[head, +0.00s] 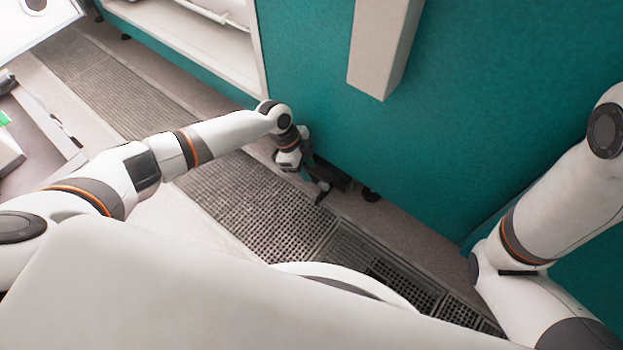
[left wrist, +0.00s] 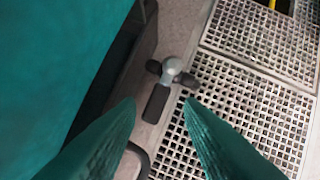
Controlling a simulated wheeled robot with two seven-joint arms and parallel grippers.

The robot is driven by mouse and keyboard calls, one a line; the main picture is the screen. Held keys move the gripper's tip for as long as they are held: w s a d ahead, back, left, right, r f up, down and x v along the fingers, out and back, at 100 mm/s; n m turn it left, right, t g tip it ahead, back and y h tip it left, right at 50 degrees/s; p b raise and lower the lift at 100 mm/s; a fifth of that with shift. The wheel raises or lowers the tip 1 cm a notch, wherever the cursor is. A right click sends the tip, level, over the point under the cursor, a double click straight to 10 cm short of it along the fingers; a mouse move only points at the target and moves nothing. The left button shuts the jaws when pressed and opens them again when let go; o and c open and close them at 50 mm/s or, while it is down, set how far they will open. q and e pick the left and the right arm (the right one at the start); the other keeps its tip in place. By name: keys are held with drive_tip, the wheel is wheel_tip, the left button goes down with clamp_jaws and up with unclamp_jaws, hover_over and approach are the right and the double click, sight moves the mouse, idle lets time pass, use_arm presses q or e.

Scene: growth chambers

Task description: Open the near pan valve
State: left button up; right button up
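In the left wrist view, the valve has a grey metal hub (left wrist: 172,68), dark fittings on both sides and a black lever handle (left wrist: 157,103). It sits low beside the teal chamber wall, at the edge of the floor grating. My left gripper (left wrist: 160,108) is open, its two fingers on either side of the lever's end in the picture. I cannot tell whether they touch it. In the head view, my left gripper (head: 317,182) points down near the floor at the chamber's foot, and the valve is not clearly visible. My right gripper is out of view; only its arm shows.
The teal chamber wall (head: 310,70) stands close beyond the left gripper, with a pale box (head: 385,45) on it. Floor grating (head: 250,205) runs along its foot. A dark curved tube (left wrist: 140,158) lies near the left finger. An open white shelf is at upper left.

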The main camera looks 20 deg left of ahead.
sight(315, 179)
use_arm(q)
drive_tip(key=shift+b+x, duration=0.7)
drive_tip(key=shift+x, duration=0.8)
drive_tip(key=shift+c, duration=0.2)
